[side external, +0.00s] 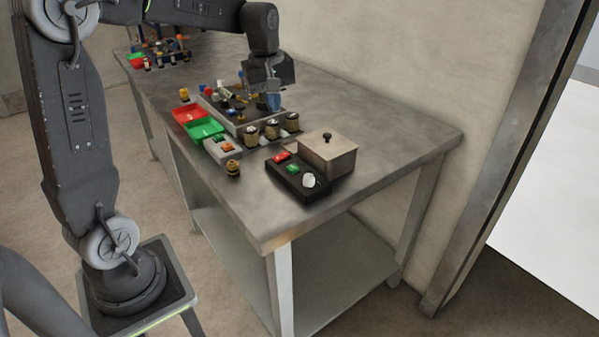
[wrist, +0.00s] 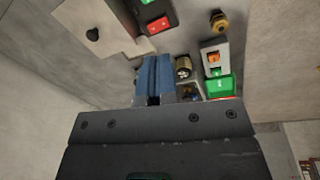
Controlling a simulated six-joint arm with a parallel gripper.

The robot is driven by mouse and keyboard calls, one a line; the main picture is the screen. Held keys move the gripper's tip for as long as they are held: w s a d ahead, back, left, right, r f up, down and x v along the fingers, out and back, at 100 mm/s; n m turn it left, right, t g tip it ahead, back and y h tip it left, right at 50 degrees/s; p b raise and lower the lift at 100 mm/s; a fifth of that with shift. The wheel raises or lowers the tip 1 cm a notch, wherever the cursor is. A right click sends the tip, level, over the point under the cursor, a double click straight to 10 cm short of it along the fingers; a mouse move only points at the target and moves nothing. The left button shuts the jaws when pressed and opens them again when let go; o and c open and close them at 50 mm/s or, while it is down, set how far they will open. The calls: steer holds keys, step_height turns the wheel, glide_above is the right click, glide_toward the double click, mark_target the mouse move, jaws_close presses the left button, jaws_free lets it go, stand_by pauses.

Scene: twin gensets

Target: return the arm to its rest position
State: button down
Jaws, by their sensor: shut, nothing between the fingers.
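My gripper (side external: 273,100) is above the far side of the metal table (side external: 400,150) in the side external view, with its blue fingers pointing down. It is just behind a row of metal cylinders (side external: 271,131) and appears empty. In the wrist view the two blue fingers (wrist: 154,76) are together, shut on nothing. One cylinder (wrist: 184,66) shows right beside them. My arm is bent and reaches out over the table from its base at the left.
A grey box with a black knob (side external: 327,150) stands by a black panel with red and green buttons (side external: 296,176). A red tray (side external: 188,113) and a green tray (side external: 204,130) lie left of the cylinders. A wall runs behind the table. The table's near right end is clear.

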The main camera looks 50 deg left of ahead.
steer(key=s+d+m+t, duration=0.4)
steer(key=s+d+m, duration=1)
steer(key=s, duration=0.4)
steer(key=shift+s+d+f+m, duration=0.25)
steer(key=shift+d+m, duration=0.15)
steer(key=shift+m, duration=0.1)
